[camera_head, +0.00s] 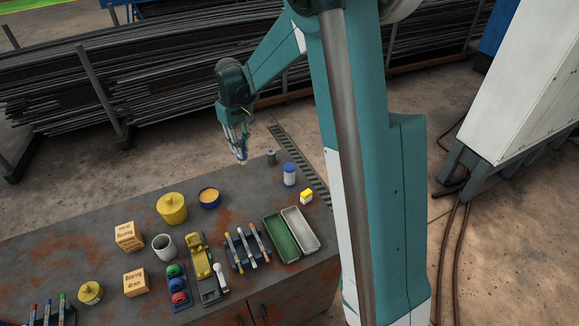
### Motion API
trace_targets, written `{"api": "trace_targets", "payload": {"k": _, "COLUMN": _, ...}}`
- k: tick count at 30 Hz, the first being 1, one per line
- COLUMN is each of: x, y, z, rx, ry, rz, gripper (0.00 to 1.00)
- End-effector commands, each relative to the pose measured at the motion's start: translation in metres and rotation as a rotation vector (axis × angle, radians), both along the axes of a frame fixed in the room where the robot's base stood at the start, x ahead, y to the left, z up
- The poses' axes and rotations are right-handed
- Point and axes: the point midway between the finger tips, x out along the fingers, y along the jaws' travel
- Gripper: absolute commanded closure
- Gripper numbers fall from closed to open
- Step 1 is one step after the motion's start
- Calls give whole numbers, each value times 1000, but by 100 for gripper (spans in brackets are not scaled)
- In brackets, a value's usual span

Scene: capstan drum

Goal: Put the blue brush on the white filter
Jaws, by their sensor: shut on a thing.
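My gripper (237,139) is shut on a slim blue thing with a pale tip, which looks like the blue brush (243,157). It is held pointing down, above the back edge of the workbench and left of a small grey cylinder.
The workbench (70,252) also holds a yellow pot (172,208), a blue bowl (209,198), a yellow-and-white block (306,196), green (281,238) and white (301,229) trays, a brush rack (246,248) and boxes. The bench's back left is clear.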

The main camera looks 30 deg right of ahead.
Motion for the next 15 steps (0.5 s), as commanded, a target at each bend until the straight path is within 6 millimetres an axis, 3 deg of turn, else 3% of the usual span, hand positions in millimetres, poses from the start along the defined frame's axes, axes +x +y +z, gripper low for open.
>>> {"api": "trace_targets", "payload": {"k": 3, "x": -2, "y": -35, "z": 5, "rx": 0, "ry": 0, "rz": -56, "gripper": 97}}
{"api": "trace_targets", "payload": {"k": 15, "x": -17, "y": -142, "z": 17, "rx": 0, "ry": 0, "rz": -235, "gripper": 97}}
